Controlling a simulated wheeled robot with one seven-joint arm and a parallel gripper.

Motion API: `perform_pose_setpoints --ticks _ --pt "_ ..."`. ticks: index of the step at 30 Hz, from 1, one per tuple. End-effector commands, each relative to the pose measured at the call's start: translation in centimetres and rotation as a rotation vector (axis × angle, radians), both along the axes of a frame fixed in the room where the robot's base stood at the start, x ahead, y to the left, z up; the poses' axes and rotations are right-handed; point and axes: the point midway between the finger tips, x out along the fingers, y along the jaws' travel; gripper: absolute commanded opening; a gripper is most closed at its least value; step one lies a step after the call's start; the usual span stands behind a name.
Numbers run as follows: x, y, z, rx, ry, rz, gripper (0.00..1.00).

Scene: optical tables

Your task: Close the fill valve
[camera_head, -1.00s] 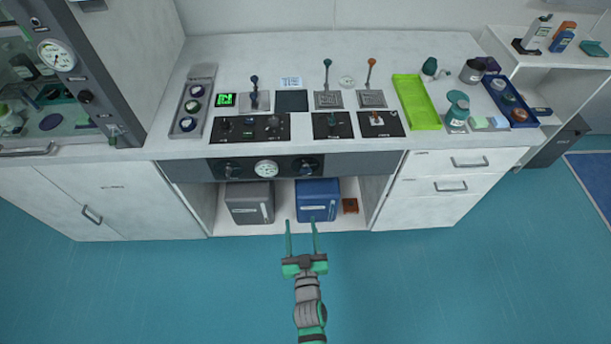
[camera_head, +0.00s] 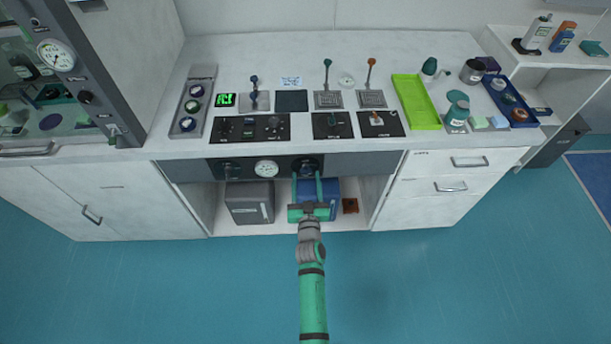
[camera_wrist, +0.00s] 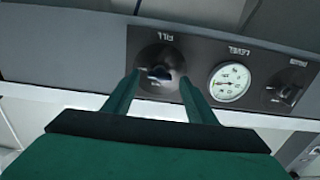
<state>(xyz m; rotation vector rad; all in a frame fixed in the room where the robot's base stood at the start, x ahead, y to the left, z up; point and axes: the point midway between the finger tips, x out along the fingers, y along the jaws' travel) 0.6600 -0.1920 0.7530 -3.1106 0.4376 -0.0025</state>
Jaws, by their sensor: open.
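The fill valve is a dark round knob (camera_wrist: 161,62) on the dark front panel, under a label that reads FILL upside down in the wrist view. In the head view the knob (camera_head: 309,164) is at the panel's right end, partly hidden by my gripper. My gripper (camera_head: 306,175) is open in front of it, with its two green fingers pointing at the panel. In the wrist view the fingertips of my gripper (camera_wrist: 161,78) appear at either side of the knob's lower part. I cannot tell whether they touch it.
A white level gauge (camera_wrist: 230,82) sits beside the knob, with a second dark knob (camera_wrist: 286,92) beyond it. Below the panel, a blue box (camera_head: 329,205) and a grey box (camera_head: 249,203) stand on the open shelf. Levers and switches crowd the countertop (camera_head: 430,55) above.

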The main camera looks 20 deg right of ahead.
Motion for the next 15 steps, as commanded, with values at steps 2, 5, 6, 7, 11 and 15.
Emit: perform_pose_setpoints --ticks 2,5,6,7,11,15 --pt "0.6 -0.1 -0.1 -0.002 0.002 0.002 0.52" --pt "1.2 -0.3 -0.1 -0.002 0.002 0.002 0.52" --pt "1.4 -0.4 -0.1 -0.002 0.002 0.001 0.52" --pt "1.6 -0.4 -0.1 -0.003 0.002 0.001 0.52" --pt "2.0 -0.6 -0.1 -0.001 0.001 0.001 0.52" --pt "2.1 -0.6 -0.1 -0.001 0.001 0.001 0.52"
